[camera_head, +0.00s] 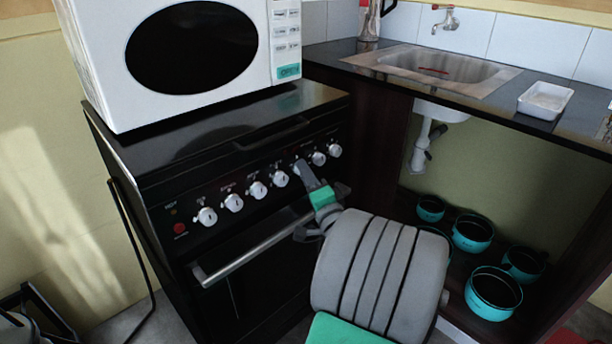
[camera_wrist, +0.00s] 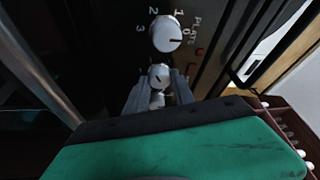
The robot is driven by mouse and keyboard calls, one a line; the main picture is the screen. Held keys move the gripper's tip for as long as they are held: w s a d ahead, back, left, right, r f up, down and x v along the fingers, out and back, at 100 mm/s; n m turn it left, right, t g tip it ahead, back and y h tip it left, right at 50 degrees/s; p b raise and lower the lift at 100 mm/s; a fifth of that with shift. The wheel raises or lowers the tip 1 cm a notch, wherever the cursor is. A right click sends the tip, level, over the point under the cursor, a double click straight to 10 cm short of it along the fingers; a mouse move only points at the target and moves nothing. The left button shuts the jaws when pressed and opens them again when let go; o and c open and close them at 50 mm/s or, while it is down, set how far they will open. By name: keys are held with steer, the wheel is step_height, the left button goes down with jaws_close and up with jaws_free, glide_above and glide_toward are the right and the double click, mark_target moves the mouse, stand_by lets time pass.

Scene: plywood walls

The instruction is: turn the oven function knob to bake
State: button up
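The black oven (camera_head: 160,185) has a row of several white knobs on its sloped front panel. My gripper (camera_head: 305,172) reaches the right part of this row, at a knob (camera_head: 299,166) partly hidden behind the fingers. In the wrist view my gripper (camera_wrist: 160,80) has its two grey fingers apart, one on each side of a white knob (camera_wrist: 159,76). Narrow gaps seem to show beside that knob; firm contact is not visible. A larger knob (camera_wrist: 166,34), marked with numbers and "PLATE", is just beyond the fingertips. The oven function label is not readable.
A white microwave (camera_head: 190,50) stands on the oven top. The oven door handle (camera_head: 250,250) runs below the knobs, close to my wrist. A counter with a sink (camera_head: 430,72) is at right, with several teal pots (camera_head: 472,232) below.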

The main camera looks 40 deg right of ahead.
steer(key=o, duration=0.4)
steer(key=shift+o, duration=0.2)
steer(key=b+v, duration=0.2)
steer(key=v, duration=0.5)
steer(key=shift+s, duration=0.4)
steer(key=shift+a, duration=0.15)
